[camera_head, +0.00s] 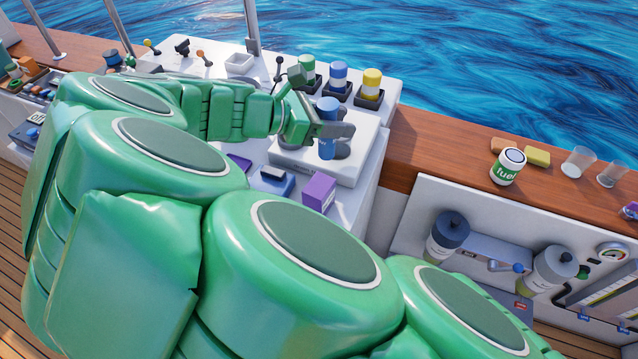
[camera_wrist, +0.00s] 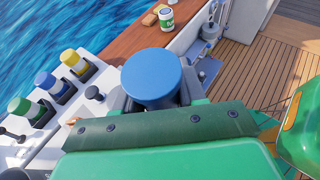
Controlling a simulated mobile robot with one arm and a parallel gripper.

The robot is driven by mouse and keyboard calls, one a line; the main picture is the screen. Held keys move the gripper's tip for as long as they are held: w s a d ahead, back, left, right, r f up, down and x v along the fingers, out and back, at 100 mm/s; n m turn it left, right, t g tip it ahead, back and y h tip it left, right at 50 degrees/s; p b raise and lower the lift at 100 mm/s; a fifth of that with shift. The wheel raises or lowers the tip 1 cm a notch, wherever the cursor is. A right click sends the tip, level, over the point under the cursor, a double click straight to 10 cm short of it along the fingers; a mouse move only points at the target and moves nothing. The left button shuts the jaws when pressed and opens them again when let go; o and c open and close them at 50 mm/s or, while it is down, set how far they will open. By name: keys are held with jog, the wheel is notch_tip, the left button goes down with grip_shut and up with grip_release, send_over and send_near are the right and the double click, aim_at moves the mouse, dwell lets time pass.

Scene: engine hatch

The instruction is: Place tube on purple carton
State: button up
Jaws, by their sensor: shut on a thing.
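A blue tube (camera_head: 327,143) stands upright between the jaws of my gripper (camera_head: 337,131), over a white block with grey round recesses. I cannot tell whether its lower end touches the block. Its round blue top (camera_wrist: 150,74) fills the middle of the wrist view, with my gripper (camera_wrist: 152,98) around it; its lower part is hidden there. The purple carton (camera_head: 319,192) sits in front of the white block, a little below and left of the tube in the head view. The carton is not visible in the wrist view.
Green, blue and yellow canisters (camera_head: 339,80) stand in black holders behind my gripper. A blue box (camera_head: 272,181) and another purple item (camera_head: 239,162) lie left of the carton. A fuel can (camera_head: 508,166) and glasses (camera_head: 578,161) stand on the wooden ledge (camera_head: 450,140).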

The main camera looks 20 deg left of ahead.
aim_at(323, 155)
jog(key=shift+s+a+r, duration=0.15)
jog(key=shift+s+a, duration=0.05)
jog(key=shift+s, duration=0.35)
jog(key=shift+s+a+r, duration=0.1)
jog(key=shift+s+a, duration=0.05)
jog(key=shift+s, duration=0.4)
jog(key=shift+f, duration=3.95)
jog(key=o, duration=1.2)
jog(key=v, duration=1.2)
jog(key=shift+w+a, duration=0.1)
